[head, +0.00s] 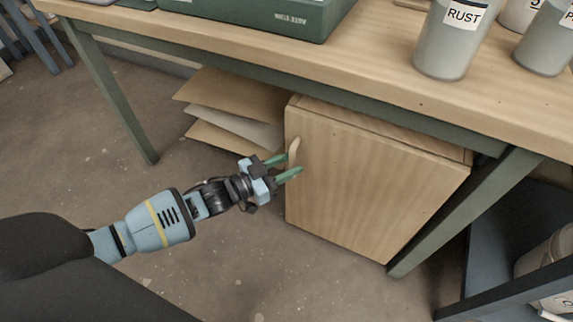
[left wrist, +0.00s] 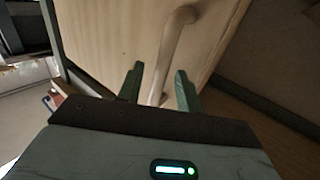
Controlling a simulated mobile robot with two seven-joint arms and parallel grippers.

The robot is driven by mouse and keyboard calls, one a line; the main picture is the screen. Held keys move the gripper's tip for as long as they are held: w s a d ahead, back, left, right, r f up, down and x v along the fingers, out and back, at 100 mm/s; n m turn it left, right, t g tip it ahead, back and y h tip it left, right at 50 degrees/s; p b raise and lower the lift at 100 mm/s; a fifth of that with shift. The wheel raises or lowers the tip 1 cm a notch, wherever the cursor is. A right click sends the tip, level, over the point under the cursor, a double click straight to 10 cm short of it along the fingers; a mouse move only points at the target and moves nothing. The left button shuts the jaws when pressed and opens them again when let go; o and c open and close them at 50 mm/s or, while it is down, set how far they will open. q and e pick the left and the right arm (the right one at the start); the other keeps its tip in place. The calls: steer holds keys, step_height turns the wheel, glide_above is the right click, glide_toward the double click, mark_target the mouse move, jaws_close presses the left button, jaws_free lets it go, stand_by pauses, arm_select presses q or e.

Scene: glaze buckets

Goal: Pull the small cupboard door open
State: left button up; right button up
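The small cupboard door (head: 365,185) is a pale wooden panel under the workbench, and it looks closed in the head view. Its wooden handle (head: 294,150) is an upright bar near the door's left edge. My left gripper (head: 288,167) is at the handle with its two green fingers apart. In the left wrist view the handle (left wrist: 177,45) runs down between the open fingertips (left wrist: 158,82), with a gap on each side. The door (left wrist: 115,35) fills the view behind it. My right gripper is in neither view.
The workbench (head: 250,52) stands over the cupboard, with green legs on both sides. A RUST bucket (head: 450,40) and a green case (head: 260,15) stand on top. The floor (head: 260,270) before the door is clear.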

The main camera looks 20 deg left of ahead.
arm_select(q)
jaws_close()
steer(key=shift+s, duration=0.1)
